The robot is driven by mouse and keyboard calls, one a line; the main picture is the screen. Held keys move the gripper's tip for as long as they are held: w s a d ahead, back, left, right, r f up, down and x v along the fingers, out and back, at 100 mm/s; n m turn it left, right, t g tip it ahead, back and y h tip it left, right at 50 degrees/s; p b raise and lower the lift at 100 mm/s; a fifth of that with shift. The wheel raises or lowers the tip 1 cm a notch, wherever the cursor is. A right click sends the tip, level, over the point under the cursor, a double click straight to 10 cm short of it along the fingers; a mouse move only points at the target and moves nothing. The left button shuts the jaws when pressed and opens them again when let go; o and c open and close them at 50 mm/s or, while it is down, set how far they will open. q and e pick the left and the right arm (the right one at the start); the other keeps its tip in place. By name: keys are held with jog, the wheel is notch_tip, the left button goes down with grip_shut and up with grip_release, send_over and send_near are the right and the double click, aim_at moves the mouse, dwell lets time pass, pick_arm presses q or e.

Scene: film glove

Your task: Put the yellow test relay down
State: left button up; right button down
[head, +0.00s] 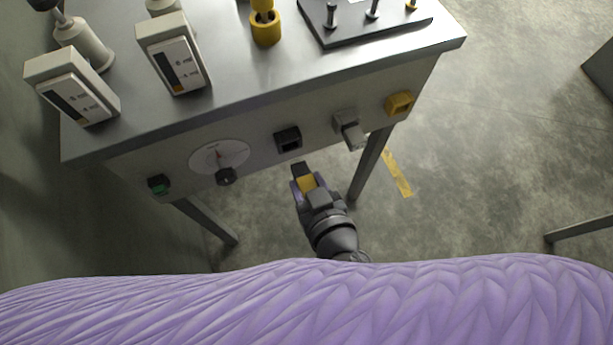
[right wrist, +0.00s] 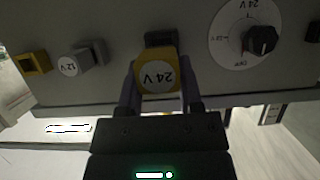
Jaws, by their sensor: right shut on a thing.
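The yellow test relay (right wrist: 157,76), with a round "24 V" label on its end, is between the fingers of my right gripper (right wrist: 160,95). The gripper is shut on it. In the head view my right gripper (head: 307,180) is in front of the bench's front panel, with a bit of the yellow relay (head: 307,184) showing. A gap shows there between the gripper's tip and the black socket (head: 288,139). In the right wrist view the relay partly covers the black socket (right wrist: 160,38). My left gripper is not in view.
On the panel are a yellow socket (head: 399,103), a grey "12 V" relay (right wrist: 78,62) at a grey socket, a dial with a black knob (head: 227,176) and a green button (head: 158,184). Meters (head: 173,65), a yellow part (head: 265,27) and a black pegged plate (head: 370,22) stand on top.

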jog(key=shift+s+d, duration=0.2)
jog(key=shift+s, duration=0.35)
jog(key=shift+s+d, duration=0.15)
jog(key=shift+s, duration=0.35)
